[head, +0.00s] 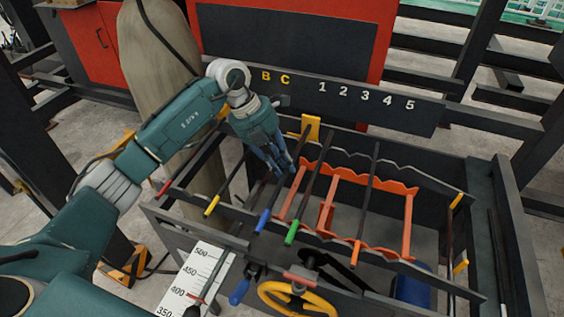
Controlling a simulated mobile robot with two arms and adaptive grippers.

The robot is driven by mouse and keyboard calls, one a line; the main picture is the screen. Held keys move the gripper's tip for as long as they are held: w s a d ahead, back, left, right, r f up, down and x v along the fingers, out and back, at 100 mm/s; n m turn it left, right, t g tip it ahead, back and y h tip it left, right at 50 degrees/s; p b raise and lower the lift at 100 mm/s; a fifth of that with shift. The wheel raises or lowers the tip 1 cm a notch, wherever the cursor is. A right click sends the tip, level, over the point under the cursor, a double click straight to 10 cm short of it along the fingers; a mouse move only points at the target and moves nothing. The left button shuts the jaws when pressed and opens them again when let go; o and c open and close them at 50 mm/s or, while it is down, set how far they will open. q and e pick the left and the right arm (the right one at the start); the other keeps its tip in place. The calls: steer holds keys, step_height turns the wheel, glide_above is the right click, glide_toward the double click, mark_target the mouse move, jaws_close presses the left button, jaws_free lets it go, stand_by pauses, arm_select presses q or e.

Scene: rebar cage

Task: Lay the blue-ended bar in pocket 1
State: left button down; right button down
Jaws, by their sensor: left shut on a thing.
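My left gripper (279,168) is shut on the blue-ended bar (273,197), a thin dark rod. The blue tip points toward the front of the frame, near its front rail. The fingers hide part of the bar, and I cannot tell whether it touches a rail. The orange notched rack (409,222) lies inside the dark frame, to the right of the gripper. The label board (372,97) behind shows B, C and 1 to 5; pocket 1 is not clearly distinguishable. My right gripper is not in view.
A green-ended bar (313,192) and an orange-ended bar (367,198) lie across the rack. Yellow-ended (226,182) and red-ended (166,186) bars lie left. A yellow handwheel (268,291), blue-handled tool (239,292) and white scale (195,279) are at the front.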

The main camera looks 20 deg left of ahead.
arm_select(q)
steer(key=c, duration=1.6)
jaws_free()
steer(key=shift+o, duration=0.4)
steer(key=shift+s+f, duration=0.1)
steer(key=v, duration=1.2)
steer(key=shift+d, duration=0.1)
